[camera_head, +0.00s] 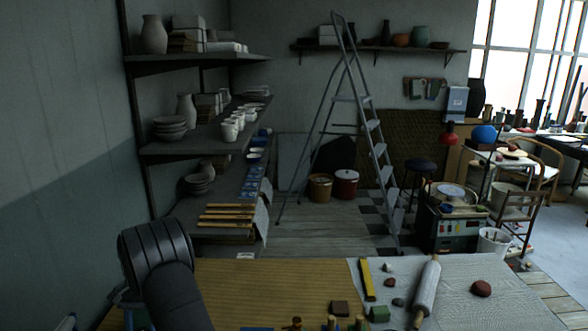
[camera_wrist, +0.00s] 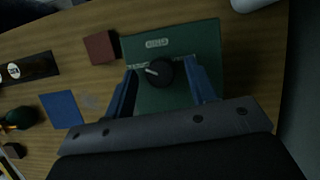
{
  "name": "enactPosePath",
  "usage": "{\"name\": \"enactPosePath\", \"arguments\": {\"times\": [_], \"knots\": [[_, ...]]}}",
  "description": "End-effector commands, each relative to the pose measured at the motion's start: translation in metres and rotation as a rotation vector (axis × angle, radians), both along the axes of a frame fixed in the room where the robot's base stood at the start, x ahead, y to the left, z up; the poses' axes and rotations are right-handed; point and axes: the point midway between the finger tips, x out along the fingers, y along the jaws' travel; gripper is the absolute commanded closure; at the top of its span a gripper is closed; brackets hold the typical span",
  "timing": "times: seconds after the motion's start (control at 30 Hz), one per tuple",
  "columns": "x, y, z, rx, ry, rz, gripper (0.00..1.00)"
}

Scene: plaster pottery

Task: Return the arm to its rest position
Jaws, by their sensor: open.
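My gripper (camera_wrist: 164,92) shows in the wrist view with its two blue fingers spread apart. It is open and empty, above a green panel (camera_wrist: 176,50) that has a small label and a black knob (camera_wrist: 160,72). The knob appears between the fingers, and I cannot tell how far below them it is. In the head view my dark arm rises at the lower left in front of the table, and the gripper is out of sight there.
The wooden table (camera_head: 230,285) holds a rolling pin (camera_head: 427,288), a yellow bar (camera_head: 367,280) and a reddish lump (camera_head: 481,288). In the wrist view, a reddish block (camera_wrist: 101,47) and a blue square (camera_wrist: 62,109) lie left of the panel. Shelves (camera_head: 200,135) stand behind my arm, with a stepladder (camera_head: 372,130) beyond.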

Motion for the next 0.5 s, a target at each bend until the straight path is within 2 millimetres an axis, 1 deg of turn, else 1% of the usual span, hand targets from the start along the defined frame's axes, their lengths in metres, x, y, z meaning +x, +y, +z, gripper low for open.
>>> {"name": "enactPosePath", "arguments": {"times": [0.5], "knots": [[-0.0008, -0.0045, 0.0001, 0.0, 0.001, -0.563, 0.49]]}}
